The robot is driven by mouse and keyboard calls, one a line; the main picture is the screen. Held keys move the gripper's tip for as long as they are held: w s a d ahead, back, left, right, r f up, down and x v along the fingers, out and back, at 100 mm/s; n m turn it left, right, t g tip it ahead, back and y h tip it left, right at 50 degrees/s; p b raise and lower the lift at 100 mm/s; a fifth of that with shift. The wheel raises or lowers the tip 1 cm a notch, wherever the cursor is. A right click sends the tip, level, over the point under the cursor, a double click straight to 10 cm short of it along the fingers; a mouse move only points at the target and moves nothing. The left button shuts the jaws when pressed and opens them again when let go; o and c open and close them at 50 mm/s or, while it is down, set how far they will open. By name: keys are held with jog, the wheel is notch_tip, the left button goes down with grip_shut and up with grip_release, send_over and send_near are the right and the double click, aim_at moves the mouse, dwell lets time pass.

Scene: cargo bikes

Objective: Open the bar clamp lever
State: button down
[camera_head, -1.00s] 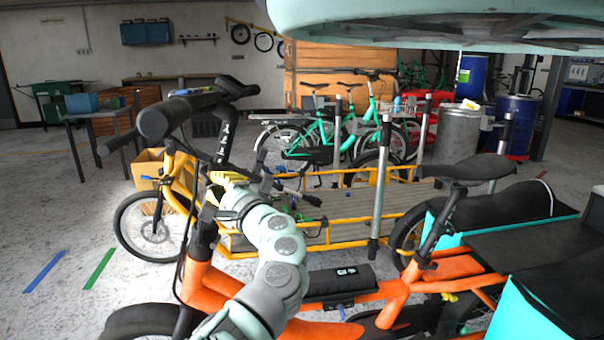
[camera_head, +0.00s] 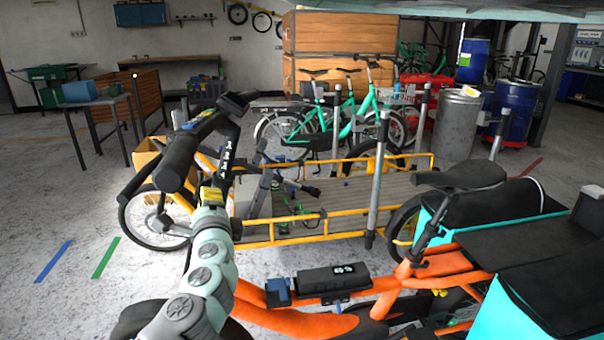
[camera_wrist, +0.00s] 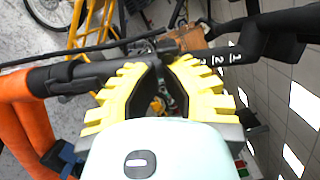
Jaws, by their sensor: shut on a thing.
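The orange cargo bike's dark handlebar (camera_head: 180,158) and its stem with white marks (camera_head: 228,160) stand at left in the camera_head view. My gripper (camera_head: 212,194) is at the stem, below the handlebar. In the camera_wrist view the yellow fingers of my gripper (camera_wrist: 157,64) are closed in at the tips on a small dark part at the stem. It appears to be the bar clamp lever (camera_wrist: 167,46); the fingertips hide much of it. The marked stem (camera_wrist: 232,54) runs to the right from there. The orange frame (camera_wrist: 18,115) is at left.
A yellow-framed cargo bike with a wooden deck (camera_head: 345,200) stands behind. The orange bike's saddle (camera_head: 462,178) and turquoise cargo box (camera_head: 555,290) are at right. A grey table (camera_head: 98,105) is at far left. Floor at left is open.

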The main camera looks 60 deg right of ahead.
jog(key=m+g+h+p, duration=0.1)
jog(key=w+a+r+m+g+h+p, duration=0.1)
jog(key=p, duration=0.1)
jog(key=shift+g, duration=0.4)
jog(key=shift+w+a+f+m+g+p, duration=0.15)
jog(key=shift+w+m+g+p, duration=0.05)
jog(key=shift+m+g+p, duration=0.25)
jog(key=shift+g+h, duration=0.25)
jog(key=shift+h, duration=0.15)
jog(key=shift+f, duration=0.1)
